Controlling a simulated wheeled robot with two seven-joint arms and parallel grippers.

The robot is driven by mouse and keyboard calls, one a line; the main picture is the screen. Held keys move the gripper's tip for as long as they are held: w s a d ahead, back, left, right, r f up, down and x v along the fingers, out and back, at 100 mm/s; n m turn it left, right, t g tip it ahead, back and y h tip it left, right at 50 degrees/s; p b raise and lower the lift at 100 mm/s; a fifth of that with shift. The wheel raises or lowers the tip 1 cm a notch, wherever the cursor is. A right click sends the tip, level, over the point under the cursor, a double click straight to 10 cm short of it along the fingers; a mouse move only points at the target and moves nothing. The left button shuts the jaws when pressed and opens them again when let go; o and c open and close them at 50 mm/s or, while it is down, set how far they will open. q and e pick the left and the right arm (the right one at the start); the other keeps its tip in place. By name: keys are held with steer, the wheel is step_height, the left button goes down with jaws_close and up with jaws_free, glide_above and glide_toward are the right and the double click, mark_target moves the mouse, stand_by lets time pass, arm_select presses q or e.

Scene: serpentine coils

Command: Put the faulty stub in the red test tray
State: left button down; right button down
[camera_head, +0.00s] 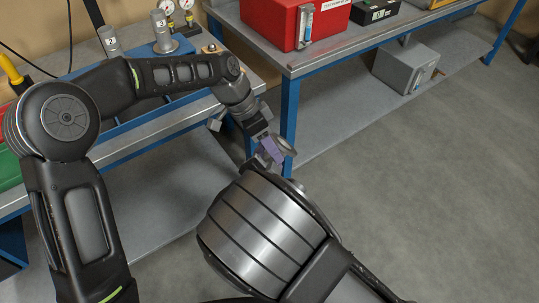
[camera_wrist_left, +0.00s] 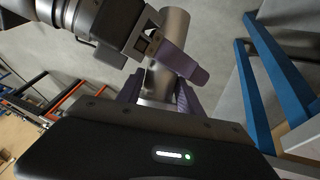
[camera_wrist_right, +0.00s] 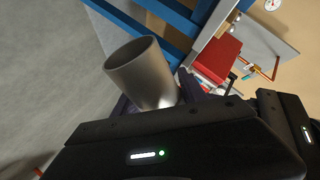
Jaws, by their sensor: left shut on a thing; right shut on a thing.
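The stub is a short, hollow metal cylinder, seen in the left wrist view (camera_wrist_left: 174,28) and in the right wrist view (camera_wrist_right: 140,72), where one open end faces up-left. My left gripper (camera_head: 268,150) is shut on it, in front of the right bench's near leg. My right gripper's purple finger (camera_wrist_left: 186,66) also lies against the stub in the left wrist view, so both grippers hold it. In the head view the fingers and arm links hide most of it. A red box-like tray (camera_head: 282,20) with a white label stands on the right bench; its inside cannot be made out.
Two upright tagged metal cylinders (camera_head: 109,40) (camera_head: 161,32) and gauges (camera_head: 170,8) stand on the left bench. A black box (camera_head: 375,11) sits right of the red tray. A grey box (camera_head: 404,66) is on the lower shelf. The floor (camera_head: 430,190) at right is clear.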

arm_select(q)
steer(key=c, duration=0.7)
jaws_free()
steer(key=shift+a, duration=0.1)
steer(key=v, duration=1.2)
steer(key=shift+d+r, duration=0.1)
steer(key=shift+d, duration=0.1)
